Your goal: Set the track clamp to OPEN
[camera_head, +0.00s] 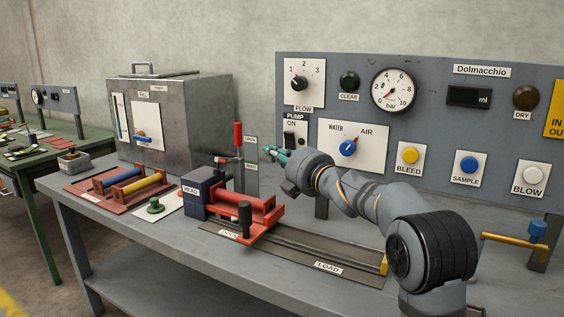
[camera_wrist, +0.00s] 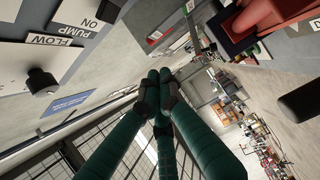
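A lever with an upright red grip (camera_head: 238,135) stands behind the red carriage, beside two small labels I cannot read. The red carriage (camera_head: 242,205) sits on the dark track (camera_head: 312,254) on the bench, by the blue HEAD block (camera_head: 197,190). A black upright knob (camera_head: 244,220) stands at the carriage's front. I cannot tell which handle is the track clamp. My gripper (camera_head: 270,151) is right of the red-gripped lever, apart from it. In the wrist view, its teal fingers (camera_wrist: 161,82) come together at the tips with nothing visible between them. The red carriage shows at upper right (camera_wrist: 268,14).
A control panel (camera_head: 440,120) with dials and buttons stands behind the arm. A metal FILL tank (camera_head: 190,110) is at back left. A red tray (camera_head: 118,188) with blue and yellow rollers lies left. A yellow block (camera_head: 384,265) ends the track near my arm.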

